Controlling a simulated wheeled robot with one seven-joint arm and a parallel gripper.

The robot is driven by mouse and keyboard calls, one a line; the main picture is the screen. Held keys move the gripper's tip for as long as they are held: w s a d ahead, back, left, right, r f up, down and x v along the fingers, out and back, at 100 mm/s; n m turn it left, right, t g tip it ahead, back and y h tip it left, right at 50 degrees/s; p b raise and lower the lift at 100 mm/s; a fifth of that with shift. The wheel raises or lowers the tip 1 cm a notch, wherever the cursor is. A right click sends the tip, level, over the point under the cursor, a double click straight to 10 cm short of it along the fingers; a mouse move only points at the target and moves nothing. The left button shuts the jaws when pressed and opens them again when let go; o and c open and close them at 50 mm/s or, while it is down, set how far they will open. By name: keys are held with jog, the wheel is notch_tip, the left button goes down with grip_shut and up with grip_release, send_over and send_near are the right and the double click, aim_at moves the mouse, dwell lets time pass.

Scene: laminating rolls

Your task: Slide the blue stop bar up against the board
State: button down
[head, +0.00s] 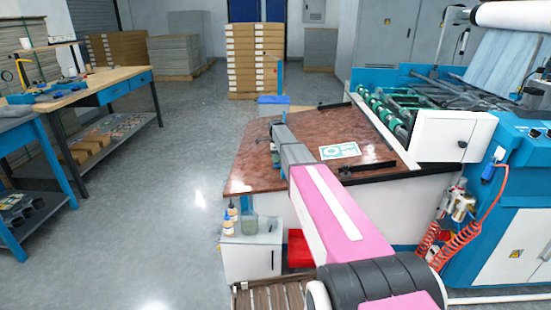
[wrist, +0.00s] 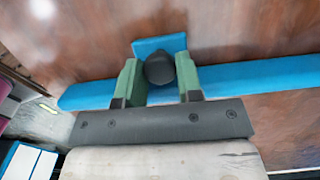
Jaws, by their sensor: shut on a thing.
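The blue stop bar (wrist: 255,75) runs across the wrist view on a brown, glossy tabletop (wrist: 225,25), with a small blue tab behind its middle. A round black knob (wrist: 160,68) stands up from the bar. My gripper (wrist: 158,75) has its green fingers on either side of this knob and is shut on it. In the head view my gripper (head: 274,140) is low over the left part of the tabletop, and I cannot make out the bar there. A pale board with a green print (head: 339,150) lies on the tabletop, right of my gripper.
The laminating machine with green rollers (head: 384,112) adjoins on the right. Bottles (head: 229,220) stand on a white cabinet in front.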

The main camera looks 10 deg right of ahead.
jog(key=s+d+r, duration=0.1)
jog(key=d, duration=0.5)
jog(key=s+d+r, duration=0.1)
jog(key=d, duration=0.5)
jog(key=s+d+r, duration=0.1)
jog(key=d, duration=0.5)
jog(key=shift+s+d+r, duration=0.15)
jog(key=shift+s+r, duration=0.1)
jog(key=shift+s, duration=0.05)
jog(key=c, duration=0.8)
grip_release()
notch_tip(320, 180, up, 11)
jog(key=shift+f, duration=0.1)
